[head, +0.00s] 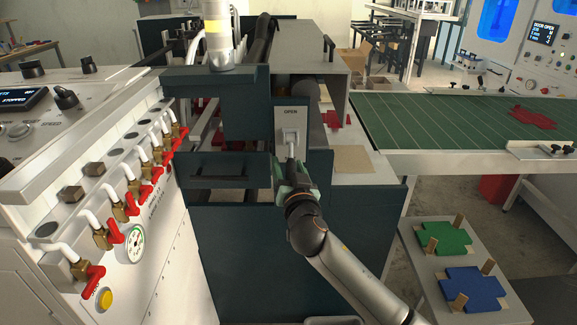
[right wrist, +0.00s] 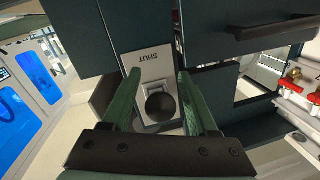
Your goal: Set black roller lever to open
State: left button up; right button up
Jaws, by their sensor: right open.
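The lever's pale plate (head: 281,122) is on a dark green machine front, marked OPEN at its top in the head view. The right wrist view shows a SHUT mark (right wrist: 150,60) on the plate. The lever's black ball knob (right wrist: 161,106) is seen there nearly end-on. My right gripper (head: 293,170) is in front of the plate in the head view. In the right wrist view its green fingers (right wrist: 158,92) are spread on both sides of the knob, with gaps visible. In the head view, the gripper hides the plate's lower part. My left gripper is not seen.
A white console (head: 150,215) with red-handled valves (head: 133,200) is at the left. A green table (head: 450,120) with a red flat blank (head: 533,117) is at the right. Green (head: 443,238) and blue (head: 472,287) blanks lie on a low stand. A dark drawer handle (right wrist: 275,27) is near the lever.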

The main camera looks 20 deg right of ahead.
grip_shut()
dwell(0.5)
dwell(0.9)
